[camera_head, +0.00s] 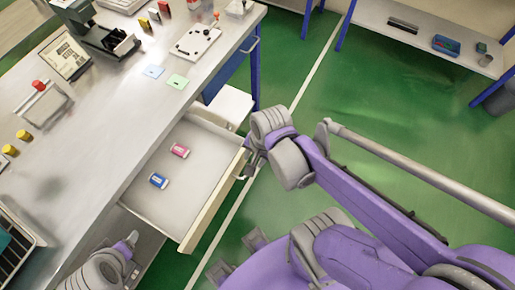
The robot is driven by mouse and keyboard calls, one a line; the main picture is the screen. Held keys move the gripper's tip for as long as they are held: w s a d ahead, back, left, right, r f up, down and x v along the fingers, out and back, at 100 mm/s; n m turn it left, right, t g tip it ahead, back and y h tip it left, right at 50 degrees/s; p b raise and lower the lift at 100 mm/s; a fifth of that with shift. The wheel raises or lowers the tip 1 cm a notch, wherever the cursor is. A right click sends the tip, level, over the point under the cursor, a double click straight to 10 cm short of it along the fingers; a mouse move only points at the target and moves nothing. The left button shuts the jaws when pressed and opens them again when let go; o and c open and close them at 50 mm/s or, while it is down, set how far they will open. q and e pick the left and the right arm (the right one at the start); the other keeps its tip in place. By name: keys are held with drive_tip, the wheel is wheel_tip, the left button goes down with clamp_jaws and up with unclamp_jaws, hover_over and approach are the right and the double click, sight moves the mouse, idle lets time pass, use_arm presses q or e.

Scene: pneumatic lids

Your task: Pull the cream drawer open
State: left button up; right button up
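The cream drawer (211,203) is pulled well out from under the workbench, and its light inside shows. A pink-red item (180,151) and a blue item (158,181) lie in it, apart from each other. My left gripper (130,241) is at the lower left, beside the bench edge and clear of the drawer. Its finger gap is not clear.
The grey workbench (110,135) carries a tablet (66,57), yellow cylinders, coloured cards and a white board (196,40). A white surface (228,103) stands just beyond the drawer. Open green floor (320,100) lies right of the bench. A shelf (375,25) stands at the back.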

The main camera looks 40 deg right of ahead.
use_arm(q)
drive_tip(key=shift+w+r+p, duration=0.3)
drive_tip(key=shift+r+p, duration=0.2)
drive_tip(key=shift+r, duration=0.3)
drive_tip(key=shift+w+r+p, duration=0.3)
drive_tip(key=shift+r+p, duration=0.15)
drive_tip(key=shift+r, duration=0.3)
use_arm(e)
wheel_tip(320, 180, up, 9)
drive_tip(key=s, duration=0.1)
drive_tip(key=shift+s+d, duration=0.25)
drive_tip(key=shift+d, duration=0.05)
